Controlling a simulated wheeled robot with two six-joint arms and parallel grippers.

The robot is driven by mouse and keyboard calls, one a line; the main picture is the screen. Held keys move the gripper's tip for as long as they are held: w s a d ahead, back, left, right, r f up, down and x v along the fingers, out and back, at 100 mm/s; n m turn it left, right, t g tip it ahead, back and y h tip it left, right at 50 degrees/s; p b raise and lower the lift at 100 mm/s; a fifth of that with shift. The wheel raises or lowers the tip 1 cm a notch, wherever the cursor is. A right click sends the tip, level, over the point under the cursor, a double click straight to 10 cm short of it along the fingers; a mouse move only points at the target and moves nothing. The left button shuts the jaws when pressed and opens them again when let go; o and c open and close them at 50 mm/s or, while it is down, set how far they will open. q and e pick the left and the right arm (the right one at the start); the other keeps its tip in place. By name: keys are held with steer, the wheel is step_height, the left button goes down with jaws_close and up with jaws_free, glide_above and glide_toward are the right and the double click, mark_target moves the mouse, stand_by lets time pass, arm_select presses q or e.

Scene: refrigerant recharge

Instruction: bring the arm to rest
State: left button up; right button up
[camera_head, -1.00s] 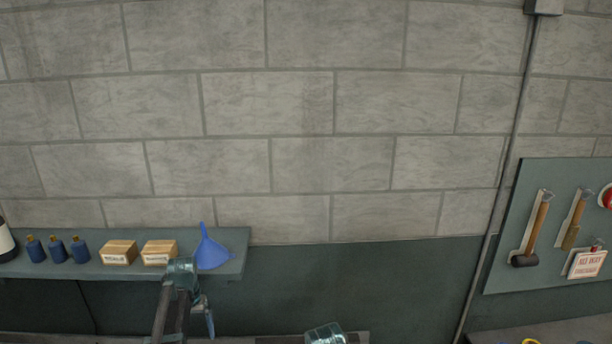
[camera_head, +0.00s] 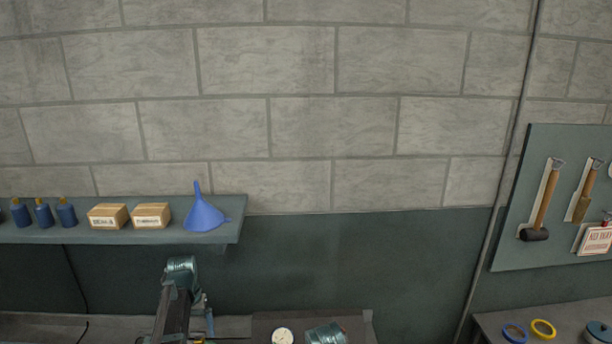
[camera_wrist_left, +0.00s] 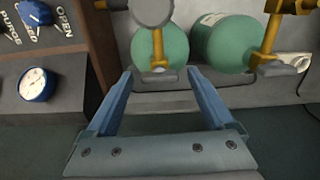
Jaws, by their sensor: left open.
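My left arm rises from the bottom of the head view, with the left gripper (camera_head: 209,322) partly hidden behind its links near the lower wall. In the left wrist view the left gripper (camera_wrist_left: 160,75) shows two blue fingers spread wide, with nothing between them. Beyond the fingertips are two green cylinders (camera_wrist_left: 228,45) with yellow valve fittings (camera_wrist_left: 158,48); the fingers appear apart from them.
A shelf (camera_head: 120,235) holds blue bottles, two boxes and a blue funnel (camera_head: 204,214). A panel with a blue knob (camera_wrist_left: 35,13) and gauge (camera_wrist_left: 37,83) stands left in the wrist view. A tool board (camera_head: 560,190) hangs above a bench with tape rolls (camera_head: 542,328).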

arm_select(q)
steer(key=n, duration=0.5)
steer(key=shift+r, duration=0.15)
steer(key=shift+n, duration=1.5)
steer(key=shift+s, duration=0.1)
